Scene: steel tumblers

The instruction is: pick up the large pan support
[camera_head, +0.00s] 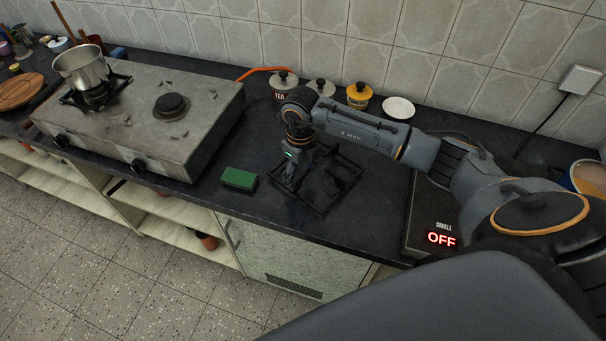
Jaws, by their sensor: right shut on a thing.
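The large pan support (341,186) is a dark square metal grate on the dark countertop, right of the stove. My right arm reaches in from the right, and its gripper (290,184) points down at the grate's left side. The right gripper is shut on the pan support there. The fingertips are small and dark against the grate, so the exact contact is hard to see. I cannot tell whether the grate is lifted off the counter. My left gripper is not in view.
A green sponge (239,179) lies just left of the grate. The two-burner stove (135,130) carries a steel pot (82,68) on its left burner; its right burner (172,106) has no grate. Canisters (359,95) and a white dish (398,107) stand by the tiled wall.

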